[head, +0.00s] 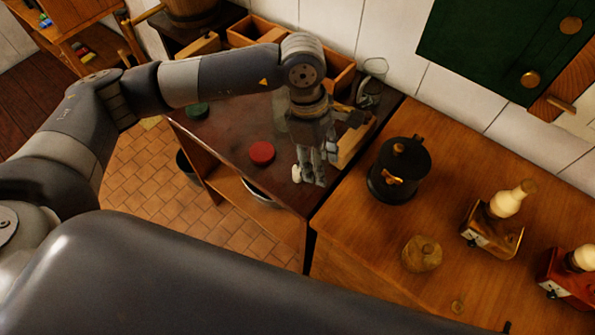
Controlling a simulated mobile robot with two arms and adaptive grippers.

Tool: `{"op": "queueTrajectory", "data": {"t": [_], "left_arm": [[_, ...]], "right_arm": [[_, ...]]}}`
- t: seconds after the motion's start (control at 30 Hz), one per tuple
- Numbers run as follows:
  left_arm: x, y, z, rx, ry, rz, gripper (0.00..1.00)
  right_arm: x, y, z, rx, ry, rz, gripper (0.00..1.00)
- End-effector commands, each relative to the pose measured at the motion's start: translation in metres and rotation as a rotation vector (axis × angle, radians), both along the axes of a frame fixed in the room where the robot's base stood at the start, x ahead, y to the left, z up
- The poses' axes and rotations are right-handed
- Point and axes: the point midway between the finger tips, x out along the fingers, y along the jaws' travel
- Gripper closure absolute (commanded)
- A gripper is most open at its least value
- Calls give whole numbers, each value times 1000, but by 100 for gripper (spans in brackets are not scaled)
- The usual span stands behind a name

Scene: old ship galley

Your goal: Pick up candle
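My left gripper (316,172) points down low over the right end of the dark counter. Its fingers are small and overlap in the view, so I cannot tell whether they are open or shut. A small white thing (297,173), possibly the candle, shows at the left side of the fingers. The gripper partly hides it, and I cannot tell whether they touch. My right gripper is not in view.
A red round lid (262,153) and a green one (197,111) lie on the dark counter (232,137). Wooden boxes (255,30) and a glass jar (370,85) stand behind.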

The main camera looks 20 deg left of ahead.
Motion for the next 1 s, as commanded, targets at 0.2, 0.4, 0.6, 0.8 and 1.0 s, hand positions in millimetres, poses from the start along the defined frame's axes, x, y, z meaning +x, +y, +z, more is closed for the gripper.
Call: {"op": "queueTrajectory", "data": {"t": [0.2, 0.4, 0.6, 0.8, 1.0], "left_arm": [[23, 53, -1, 200, -56, 4, 55], [23, 55, -32, 208, -54, 4, 55], [23, 55, -51, 204, -58, 4, 55], [24, 57, -69, 205, -54, 5, 55], [26, 58, -97, 204, -56, 5, 55]], "right_arm": [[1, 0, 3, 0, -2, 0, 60], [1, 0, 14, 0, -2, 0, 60], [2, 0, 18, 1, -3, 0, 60], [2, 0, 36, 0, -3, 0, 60], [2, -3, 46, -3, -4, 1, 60]]}}
